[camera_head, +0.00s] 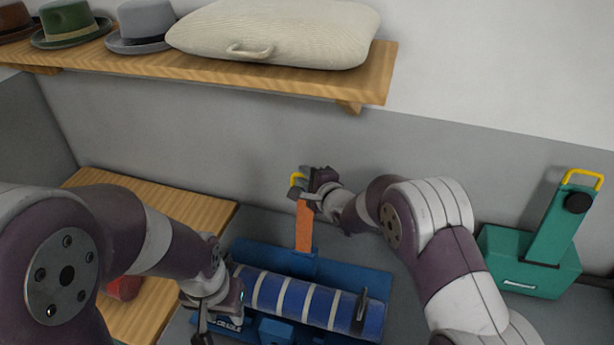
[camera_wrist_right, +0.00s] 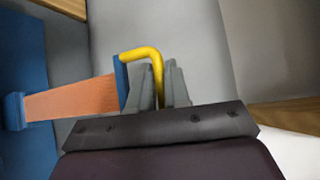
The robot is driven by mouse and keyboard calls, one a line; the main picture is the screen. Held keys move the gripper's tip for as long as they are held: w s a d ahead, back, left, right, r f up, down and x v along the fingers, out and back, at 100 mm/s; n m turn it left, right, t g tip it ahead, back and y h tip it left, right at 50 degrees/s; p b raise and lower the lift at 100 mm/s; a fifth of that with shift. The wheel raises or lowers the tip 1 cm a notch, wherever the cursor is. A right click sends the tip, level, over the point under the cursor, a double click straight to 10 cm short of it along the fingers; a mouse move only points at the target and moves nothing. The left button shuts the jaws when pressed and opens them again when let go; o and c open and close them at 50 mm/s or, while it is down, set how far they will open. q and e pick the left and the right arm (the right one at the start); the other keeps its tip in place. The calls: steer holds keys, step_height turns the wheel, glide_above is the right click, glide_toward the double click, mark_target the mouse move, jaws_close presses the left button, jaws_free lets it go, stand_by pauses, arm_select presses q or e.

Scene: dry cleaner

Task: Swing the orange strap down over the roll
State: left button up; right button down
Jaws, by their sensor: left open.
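The orange strap (camera_head: 304,228) stands upright from the back of the blue base (camera_head: 345,277), behind the roll. It also shows in the right wrist view (camera_wrist_right: 72,101). A yellow handle (camera_wrist_right: 142,54) is at its free end. My right gripper (camera_wrist_right: 165,85) has its grey fingers closely on both sides of this handle and appears shut on it; in the head view the gripper (camera_head: 305,185) is at the strap's top. The blue roll (camera_head: 296,298) with white bands lies across the base. My left gripper (camera_head: 218,318) is open by the roll's left end, its fingertips partly hidden.
A dark upright piece (camera_head: 361,305) stands at the roll's right end. A green device (camera_head: 535,262) with a yellow-handled arm is at the right. A wooden shelf (camera_head: 225,75) with hats and a cream cushion (camera_head: 275,35) is above. A red object (camera_head: 124,288) lies at left.

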steer(key=shift+s+f+b, duration=0.15)
steer(key=shift+s+b, duration=0.05)
steer(key=shift+b, duration=0.25)
steer(key=s+a+f+n+t+y+b, duration=0.2)
steer(key=s+a+n+t+b, duration=0.1)
steer(key=s+b, duration=1.1)
steer(key=shift+s+f+n+t+y+b, duration=0.15)
steer(key=shift+s+n+t+y+b, duration=0.45)
steer(key=shift+b, duration=2.8)
steer(key=shift+w, duration=0.25)
steer(key=c, duration=1.2)
jaws_free()
steer(key=shift+d, duration=0.1)
